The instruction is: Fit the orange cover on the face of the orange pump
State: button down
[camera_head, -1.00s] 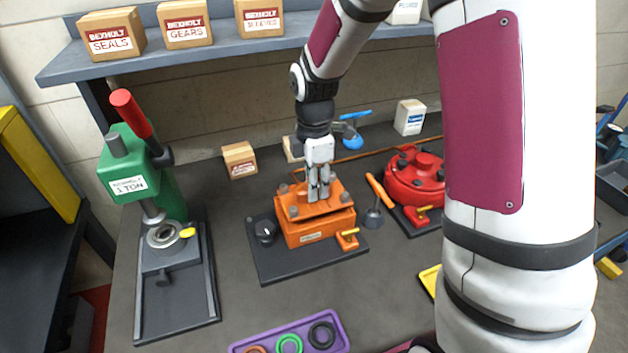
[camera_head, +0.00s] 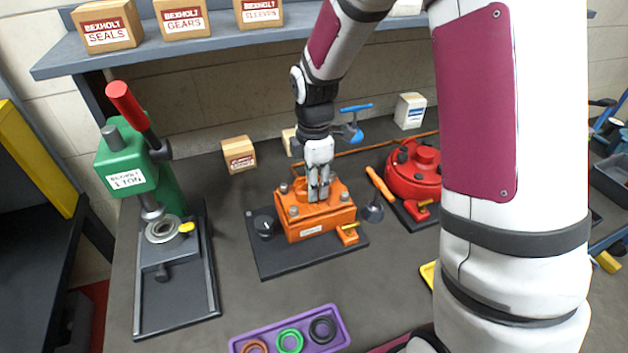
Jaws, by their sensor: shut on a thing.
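The orange pump (camera_head: 318,229) sits on a dark base plate (camera_head: 277,268) in the middle of the bench. The orange cover (camera_head: 333,191) is at the pump's top face, under my gripper. It looks level and close against the face, but I cannot tell if it is fully seated. Bolt heads show at the pump's top corners. My gripper (camera_head: 319,212) points straight down, with its fingers shut on the cover's middle. The fingers hide part of the cover.
A green press (camera_head: 140,180) stands at the left. A red pump (camera_head: 414,172) is to the right, with an orange-handled tool (camera_head: 379,184) between. A purple tray (camera_head: 290,335) with rings lies in front. My own arm hides the right side.

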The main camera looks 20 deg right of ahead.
jog(key=shift+f, duration=0.45)
jog(key=c, duration=1.1)
grip_release()
jog(key=shift+r+p, duration=1.3)
jog(key=shift+r, duration=1.7)
notch_tip(320, 180, up, 12)
